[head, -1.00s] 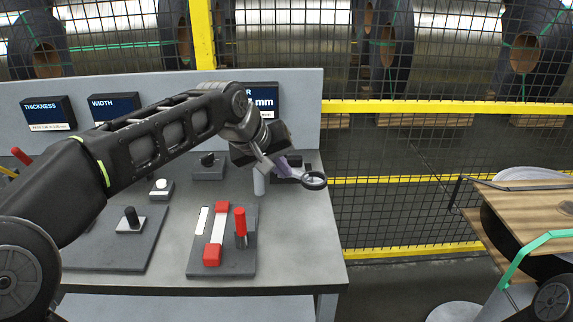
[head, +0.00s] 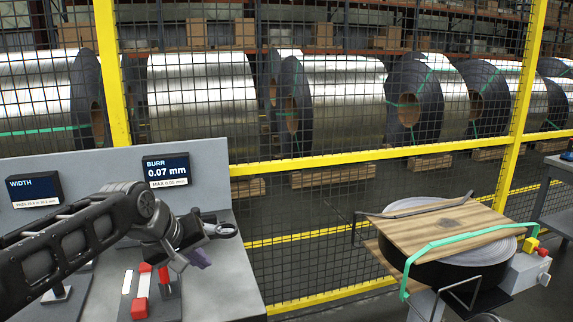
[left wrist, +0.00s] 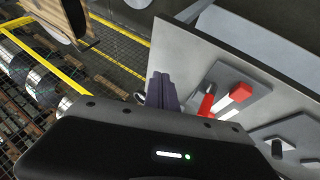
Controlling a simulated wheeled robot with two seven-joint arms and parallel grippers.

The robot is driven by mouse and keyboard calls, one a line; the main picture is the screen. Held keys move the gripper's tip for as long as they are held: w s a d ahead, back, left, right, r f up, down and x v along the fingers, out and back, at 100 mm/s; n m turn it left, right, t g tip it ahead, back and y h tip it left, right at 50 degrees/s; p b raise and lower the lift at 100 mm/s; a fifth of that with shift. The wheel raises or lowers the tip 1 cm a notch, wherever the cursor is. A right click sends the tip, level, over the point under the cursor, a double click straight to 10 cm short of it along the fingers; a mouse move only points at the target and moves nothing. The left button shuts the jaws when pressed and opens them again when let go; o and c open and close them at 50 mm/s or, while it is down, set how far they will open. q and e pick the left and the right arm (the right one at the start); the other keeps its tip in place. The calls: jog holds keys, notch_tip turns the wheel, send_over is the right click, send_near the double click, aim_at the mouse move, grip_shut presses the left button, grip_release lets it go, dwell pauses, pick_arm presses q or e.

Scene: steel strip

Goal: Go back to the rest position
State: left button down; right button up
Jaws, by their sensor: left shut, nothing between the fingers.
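My left gripper (head: 201,258) is over the right part of the grey inspection bench (head: 243,285) in the head view, its purple-grey fingers pointing down and right. The left wrist view shows the same fingers (left wrist: 163,91) closed together with nothing between them. The fingers appear to be above the bench and apart from the objects there, beside the board with red pieces (left wrist: 238,92). My left arm comes in from the left, bent at the wrist. My right gripper is in neither view.
The burr display (head: 166,170) reads 0.07 mm; the width display (head: 34,188) stands left. Yellow-framed mesh fencing (head: 330,157) runs behind. A wood-topped dark coil (head: 420,264) with a green strap stands right.

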pick_arm(q)
jog(key=s+d+f+m+g, duration=0.1)
jog(key=s+d+f+g, duration=0.15)
jog(key=f, duration=1.25)
jog(key=s+d+f+m+g, duration=0.15)
jog(key=d+f, duration=0.25)
jog(key=f, duration=1.2)
jog(key=s+d+f+g, duration=0.1)
jog(key=s+d+f, duration=0.1)
jog(key=s+f, duration=0.7)
jog(key=s+d+f+g+h, duration=0.1)
jog(key=s+f, duration=0.9)
jog(key=s, duration=0.7)
jog(key=shift+s+d, duration=0.2)
jog(key=shift+d, duration=0.2)
jog(key=c, duration=2.1)
grip_release()
jog(key=shift+f, duration=0.1)
